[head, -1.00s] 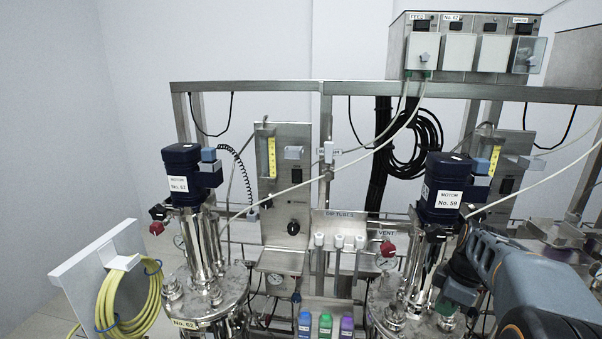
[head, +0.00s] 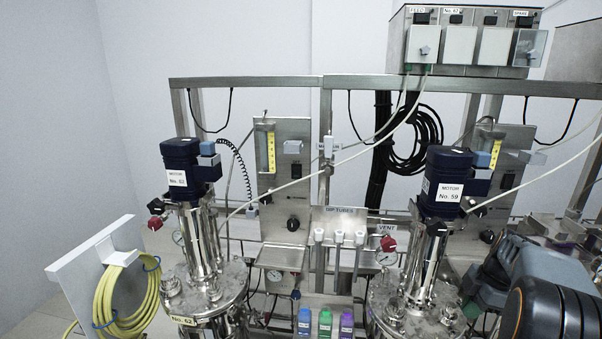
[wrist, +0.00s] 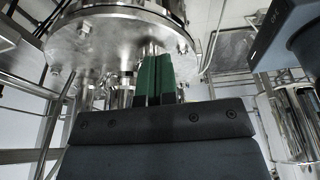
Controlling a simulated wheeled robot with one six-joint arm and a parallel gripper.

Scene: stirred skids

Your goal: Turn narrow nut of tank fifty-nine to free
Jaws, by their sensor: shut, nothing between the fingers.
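Tank fifty-nine stands right of centre in the head view, with its dark blue motor (head: 447,185) labelled No. 59 above a steel lid (head: 392,312) carrying several fittings. I cannot make out which fitting is the narrow nut. My arm comes in from the lower right, beside this tank, and its gripper end is hidden in the head view. In the wrist view my gripper (wrist: 155,60) has its green fingers together and empty. They point up towards the underside of a steel flange (wrist: 110,45) with bolts around its rim. I cannot tell whether the fingertips touch it.
Tank sixty-two with its motor (head: 182,170) stands at left. Yellow hose (head: 125,295) hangs on a white panel beside it. Coloured bottles (head: 325,322) stand between the tanks. A control box (head: 470,45) sits above on the frame. A shiny steel vessel (wrist: 300,120) is close at right in the wrist view.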

